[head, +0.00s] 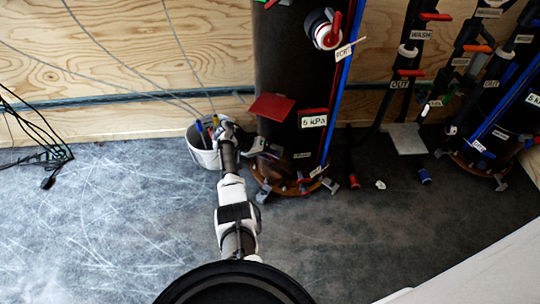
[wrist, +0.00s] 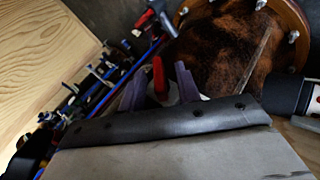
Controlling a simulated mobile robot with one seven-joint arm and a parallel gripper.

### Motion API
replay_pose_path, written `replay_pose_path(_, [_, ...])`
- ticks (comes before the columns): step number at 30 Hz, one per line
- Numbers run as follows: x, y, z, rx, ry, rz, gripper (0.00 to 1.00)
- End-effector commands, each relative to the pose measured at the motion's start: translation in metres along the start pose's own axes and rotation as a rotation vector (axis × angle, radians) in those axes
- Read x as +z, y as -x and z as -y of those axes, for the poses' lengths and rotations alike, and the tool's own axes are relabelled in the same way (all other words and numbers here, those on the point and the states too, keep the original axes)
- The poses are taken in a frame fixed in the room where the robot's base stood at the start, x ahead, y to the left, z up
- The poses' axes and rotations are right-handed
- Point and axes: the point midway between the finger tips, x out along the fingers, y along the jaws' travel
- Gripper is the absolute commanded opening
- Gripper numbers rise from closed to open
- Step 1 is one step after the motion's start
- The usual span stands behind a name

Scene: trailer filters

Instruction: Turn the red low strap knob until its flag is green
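In the wrist view a red knob (wrist: 158,74) stands over a pale base between the two purple-grey fingers of my gripper (wrist: 160,84). The fingers are apart, with a gap showing beside the knob; I cannot tell whether either touches it. In the head view my gripper (head: 269,150) is at the lower left side of the dark filter tank (head: 285,75), and the knob cannot be made out there. A red plate (head: 270,107) juts from the tank above the gripper; I cannot tell whether it is this knob's flag.
A white bucket (head: 203,157) with tools stands behind my wrist. More pipes and tanks stand at right. Cables (head: 42,155) lie at left; the grey floor in front is mostly clear.

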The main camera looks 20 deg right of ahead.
Motion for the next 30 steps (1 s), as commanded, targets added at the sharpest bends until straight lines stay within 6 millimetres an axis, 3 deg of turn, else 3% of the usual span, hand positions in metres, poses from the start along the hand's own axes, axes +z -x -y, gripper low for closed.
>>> replay_pose_path(3, [0.0000, 0.0002, 0.0000, 0.000, 0.000, 0.000, 0.33])
replay_pose_path(11, [0.0000, 0.0004, 0.0000, 0.000, 0.000, 0.000, 0.00])
replay_pose_path(20, [0.0002, -0.0008, 0.0020, 0.019, 0.008, -0.001, 0.00])
replay_pose_path(30, [0.0013, -0.0046, 0.0084, 0.187, 0.077, -0.001, 0.00])
